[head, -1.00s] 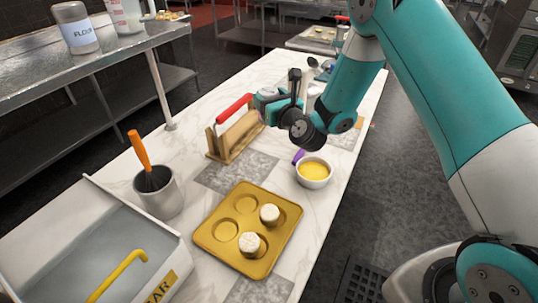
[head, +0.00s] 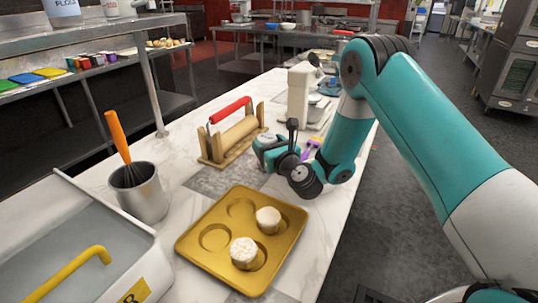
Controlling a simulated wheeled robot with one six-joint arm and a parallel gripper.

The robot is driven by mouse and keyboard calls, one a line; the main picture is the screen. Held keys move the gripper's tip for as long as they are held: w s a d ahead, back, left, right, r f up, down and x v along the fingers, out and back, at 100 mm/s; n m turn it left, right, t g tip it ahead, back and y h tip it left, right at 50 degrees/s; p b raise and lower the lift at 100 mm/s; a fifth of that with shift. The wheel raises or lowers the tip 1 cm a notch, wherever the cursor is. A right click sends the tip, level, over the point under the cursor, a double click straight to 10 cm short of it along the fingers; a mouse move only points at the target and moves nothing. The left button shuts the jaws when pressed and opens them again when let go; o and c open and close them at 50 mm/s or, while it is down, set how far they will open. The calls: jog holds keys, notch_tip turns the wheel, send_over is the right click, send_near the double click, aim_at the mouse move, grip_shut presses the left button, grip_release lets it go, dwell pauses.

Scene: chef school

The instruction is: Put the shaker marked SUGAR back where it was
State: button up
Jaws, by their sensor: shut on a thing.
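My gripper (head: 266,150) is low over the white marble counter, just right of the rolling pin stand. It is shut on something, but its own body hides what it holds. I cannot read SUGAR on any shaker. On the steel shelf at the upper left, a container marked FLOUR (head: 62,10) and one with red letters (head: 112,8) are cut off by the top edge.
A gold muffin tray (head: 190,243) with two pale rounds lies in front of the gripper. A rolling pin stand (head: 215,150), a whisk pot (head: 142,198) and a white bin (head: 150,255) line the left. A purple handle (head: 313,144) shows behind my wrist. Marble right of the tray is bare.

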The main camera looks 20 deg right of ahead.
jog(key=shift+f, duration=0.15)
jog(key=shift+f, duration=0.1)
jog(key=shift+f, duration=0.15)
jog(key=o, duration=1)
jog(key=shift+o, duration=0.2)
jog(key=shift+r, duration=0.2)
jog(key=b, duration=0.1)
jog(key=s+b, duration=0.1)
jog(key=shift+s+d+f+b, duration=0.1)
jog(key=shift+d+f+b, duration=0.05)
jog(key=shift+f+b, duration=0.2)
jog(key=s+b, duration=0.3)
jog(key=b, duration=0.1)
jog(key=s+d+b, duration=0.1)
jog(key=s+b, duration=0.2)
jog(key=b, duration=0.1)
jog(key=s+b, duration=0.3)
jog(key=b, duration=0.1)
jog(key=shift+s+d+r, duration=0.1)
jog(key=shift+d, duration=0.3)
jog(key=shift+s+d+r+b, duration=0.1)
jog(key=shift+s+r+b, duration=0.1)
jog(key=shift+s, duration=0.2)
jog(key=shift+s+r+b, duration=0.1)
jog(key=shift+s+b, duration=0.1)
jog(key=shift+s, duration=0.15)
